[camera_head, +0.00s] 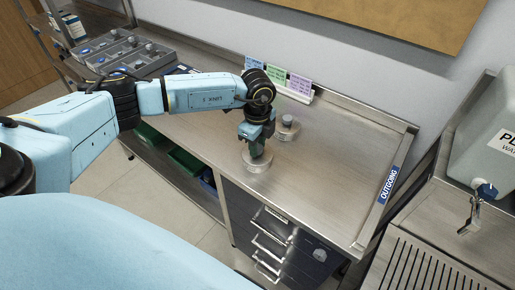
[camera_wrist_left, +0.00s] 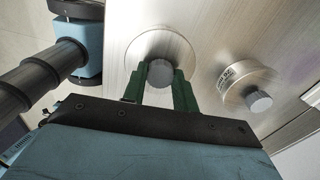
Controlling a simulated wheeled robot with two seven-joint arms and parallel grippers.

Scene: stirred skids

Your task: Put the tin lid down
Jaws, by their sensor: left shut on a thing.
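My left gripper (camera_head: 258,152) is shut on the grey knob of a round metal tin lid (camera_head: 257,166), low over the steel counter near its front edge. In the left wrist view the green fingers (camera_wrist_left: 160,88) stand on both sides of the knob, and the lid's disc (camera_wrist_left: 148,46) spreads flat beyond them. I cannot tell whether the lid touches the counter. A short metal tin (camera_head: 287,130) with a grey knob on top stands just behind and to the right. It also shows in the left wrist view, with a printed label (camera_wrist_left: 232,74). My right gripper is not in view.
The steel counter (camera_head: 335,165) is clear to the right, up to a raised rim with a blue OUTGOING label (camera_head: 388,185). Coloured cards (camera_head: 277,80) stand along the wall. A grey compartment tray (camera_head: 125,55) is at the back left. A dispenser (camera_head: 488,150) stands far right.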

